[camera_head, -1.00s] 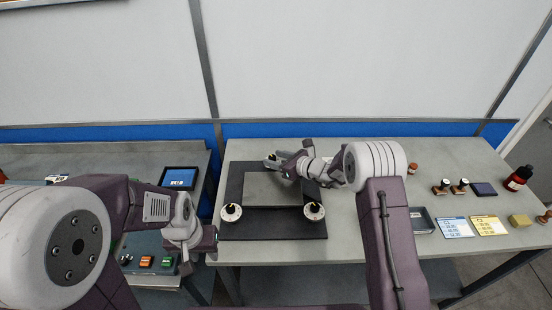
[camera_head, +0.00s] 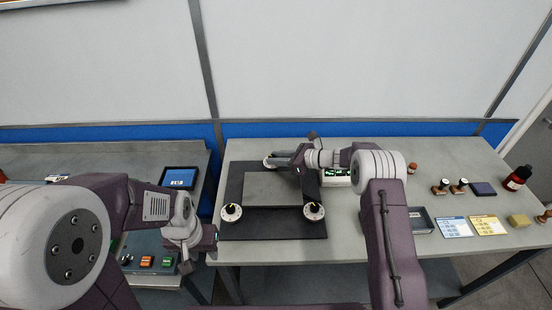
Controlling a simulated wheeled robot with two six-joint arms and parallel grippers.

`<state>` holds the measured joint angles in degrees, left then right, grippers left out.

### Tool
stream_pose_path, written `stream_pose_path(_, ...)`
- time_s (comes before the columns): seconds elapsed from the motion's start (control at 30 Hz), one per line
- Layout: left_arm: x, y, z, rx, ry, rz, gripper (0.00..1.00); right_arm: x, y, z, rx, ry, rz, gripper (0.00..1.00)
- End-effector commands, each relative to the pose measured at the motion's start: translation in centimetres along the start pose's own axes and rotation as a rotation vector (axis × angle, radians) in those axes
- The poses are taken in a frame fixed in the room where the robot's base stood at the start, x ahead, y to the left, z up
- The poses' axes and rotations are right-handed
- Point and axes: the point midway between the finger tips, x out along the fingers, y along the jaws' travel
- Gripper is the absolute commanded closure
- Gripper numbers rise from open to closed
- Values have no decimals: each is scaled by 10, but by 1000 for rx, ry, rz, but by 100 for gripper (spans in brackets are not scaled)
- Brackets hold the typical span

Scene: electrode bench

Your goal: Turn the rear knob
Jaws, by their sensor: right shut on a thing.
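A dark base plate (camera_head: 272,223) with a grey plate (camera_head: 272,188) on it lies on the bench. It carries a front left knob (camera_head: 231,212) and a front right knob (camera_head: 314,212), both white with black centres. The rear knob (camera_head: 267,161) is at the back edge, mostly covered by my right gripper (camera_head: 275,160). My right gripper reaches in from the right and is shut on the rear knob. My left gripper (camera_head: 196,262) hangs over the left bench, away from the plate; its fingers are too unclear to judge.
A white meter with green digits (camera_head: 336,177) stands behind my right forearm. Stamps (camera_head: 450,187), cards (camera_head: 455,227), a tray (camera_head: 420,220) and a red bottle (camera_head: 517,178) lie to the right. A tablet (camera_head: 180,178) and a button box (camera_head: 147,263) are on the left bench.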

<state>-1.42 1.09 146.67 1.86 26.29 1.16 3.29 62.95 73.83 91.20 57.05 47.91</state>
Motion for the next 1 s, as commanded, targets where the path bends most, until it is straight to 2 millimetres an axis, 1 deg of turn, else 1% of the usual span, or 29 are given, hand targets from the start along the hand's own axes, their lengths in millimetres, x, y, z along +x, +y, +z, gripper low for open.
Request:
stream_pose_path(0.1, 7, 0, 1, 0, 0, 0, 64, 1, -3, -3, -28, -2, 61, 100)
stream_pose_path(0.4, 22, 0, 2, 0, 0, 0, 64, 1, -4, -2, -73, -1, 170, 100)
stream_pose_path(0.6, 25, 0, 3, 0, 0, 0, 64, 1, -5, -1, -84, -2, 202, 100)
stream_pose_path(1.0, 25, 0, 3, 0, 0, 0, 64, 0, -5, 1, -87, -2, 209, 100)
